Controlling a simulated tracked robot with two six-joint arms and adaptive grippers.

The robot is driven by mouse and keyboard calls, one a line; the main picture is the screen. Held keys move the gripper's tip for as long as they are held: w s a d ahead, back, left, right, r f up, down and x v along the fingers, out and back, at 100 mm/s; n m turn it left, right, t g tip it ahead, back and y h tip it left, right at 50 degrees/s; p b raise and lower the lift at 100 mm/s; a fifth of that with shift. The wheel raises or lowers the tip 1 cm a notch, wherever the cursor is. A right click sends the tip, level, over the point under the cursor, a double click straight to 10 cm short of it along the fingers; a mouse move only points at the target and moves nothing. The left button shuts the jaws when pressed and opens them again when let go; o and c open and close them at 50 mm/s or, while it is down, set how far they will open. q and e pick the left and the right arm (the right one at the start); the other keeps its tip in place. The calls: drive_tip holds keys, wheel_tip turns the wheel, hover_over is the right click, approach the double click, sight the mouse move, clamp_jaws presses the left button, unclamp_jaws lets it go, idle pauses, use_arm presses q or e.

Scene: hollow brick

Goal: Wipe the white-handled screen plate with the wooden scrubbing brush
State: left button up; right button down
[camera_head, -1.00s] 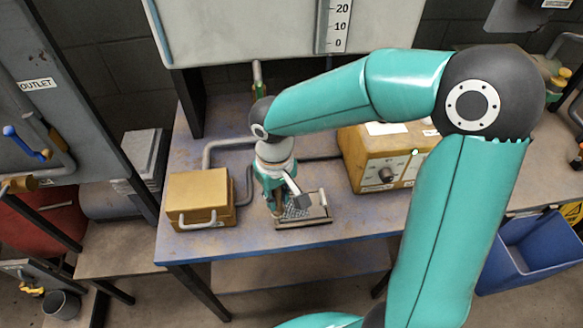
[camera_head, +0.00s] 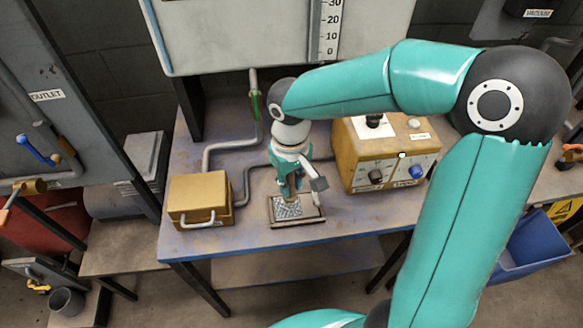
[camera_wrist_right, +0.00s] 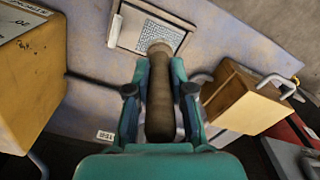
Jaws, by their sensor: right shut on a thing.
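The screen plate (camera_head: 312,220) lies on the blue-topped bench, a pale mesh in a dark frame. My right gripper (camera_head: 292,188) is over the plate's back part. It is shut on the wooden brush (camera_wrist_right: 160,115), a brown shaft that points towards the plate. The brush's far end overlaps the mesh in the wrist view; I cannot tell whether it touches. My left gripper is not in view.
A yellow box with a handle (camera_head: 200,198) stands left of the plate. A yellow control unit with knobs (camera_head: 385,155) stands to the right. Grey pipes (camera_head: 225,146) run behind. A blue bin (camera_head: 530,245) is at the far right. The bench front is clear.

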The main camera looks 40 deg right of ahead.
drive_tip(key=shift+r+p, duration=0.75)
drive_tip(key=shift+r, duration=0.55)
